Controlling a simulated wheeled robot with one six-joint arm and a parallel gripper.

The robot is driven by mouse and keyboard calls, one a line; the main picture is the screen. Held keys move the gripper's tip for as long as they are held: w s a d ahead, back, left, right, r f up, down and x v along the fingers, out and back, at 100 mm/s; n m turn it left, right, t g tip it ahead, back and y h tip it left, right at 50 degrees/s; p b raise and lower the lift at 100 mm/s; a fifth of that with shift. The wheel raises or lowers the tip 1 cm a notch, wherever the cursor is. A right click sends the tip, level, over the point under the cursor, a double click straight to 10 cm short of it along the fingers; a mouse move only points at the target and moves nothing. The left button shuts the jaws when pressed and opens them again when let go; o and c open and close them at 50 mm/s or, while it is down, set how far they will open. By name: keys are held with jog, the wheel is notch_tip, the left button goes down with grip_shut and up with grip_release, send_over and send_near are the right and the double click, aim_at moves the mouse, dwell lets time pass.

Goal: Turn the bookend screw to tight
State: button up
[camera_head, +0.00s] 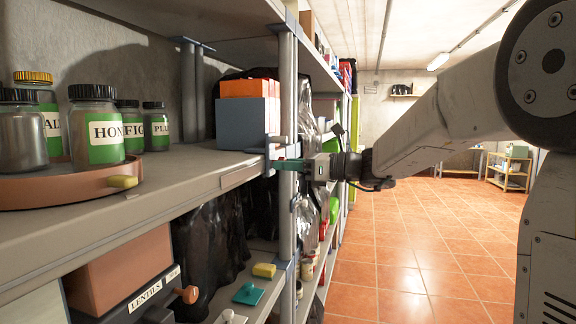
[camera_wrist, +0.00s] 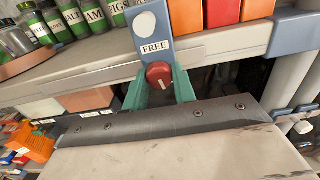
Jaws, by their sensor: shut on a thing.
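The blue-grey bookend (camera_head: 241,122) stands at the shelf's front edge, against orange boxes, in the head view. In the wrist view the bookend (camera_wrist: 155,22) carries a white oval and a label reading FREE (camera_wrist: 155,47). Just below the label is its round red screw knob (camera_wrist: 159,74), with a short pale mark on its face. My gripper (camera_wrist: 159,88) has its teal fingers on both sides of the knob, shut on it. In the head view my gripper (camera_head: 286,164) reaches in from the right at the shelf edge. No label reading tight is visible.
A grey shelf post (camera_head: 287,90) stands close beside my gripper. Jars with green labels (camera_head: 104,130) stand in a round tan tray (camera_head: 60,186) at left. A lower shelf holds a box labelled LENTILS (camera_head: 120,270). The tiled floor (camera_head: 400,255) at right is open.

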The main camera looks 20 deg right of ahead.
jog(key=shift+f, duration=0.15)
jog(key=o, duration=1)
jog(key=v, duration=0.8)
